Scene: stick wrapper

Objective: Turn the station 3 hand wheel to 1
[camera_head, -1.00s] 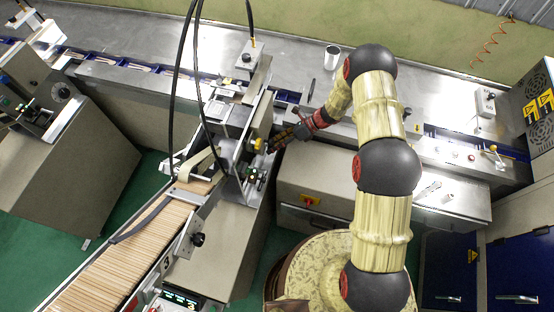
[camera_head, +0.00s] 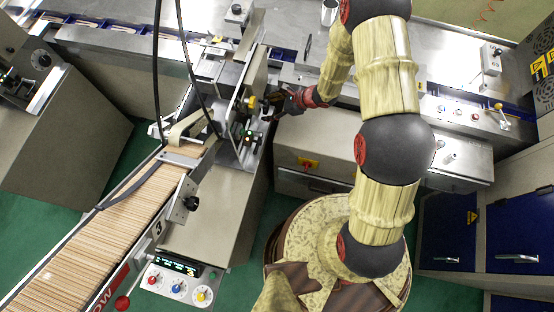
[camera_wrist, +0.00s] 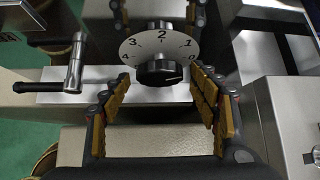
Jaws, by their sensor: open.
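In the wrist view a pale round dial (camera_wrist: 132,49) marked with numbers from 0 to 4 has a black knob (camera_wrist: 160,68) at its centre. The 2 is at the top and the 1 is to its right. My gripper (camera_wrist: 161,88) is open, with one padded finger on each side below the knob; no clear contact shows. In the head view my gripper (camera_head: 275,105) is at the right side of the machine marked 3 (camera_head: 158,228), close to a yellow knob (camera_head: 251,103). The numbered dial cannot be made out clearly there.
A black-handled crank (camera_wrist: 72,68) stands left of the dial in the wrist view. A metal block (camera_wrist: 285,120) is at the right. In the head view, a conveyor of wooden sticks (camera_head: 100,240) and a panel with coloured knobs (camera_head: 178,285) lie to the left. Two cables hang above the machine.

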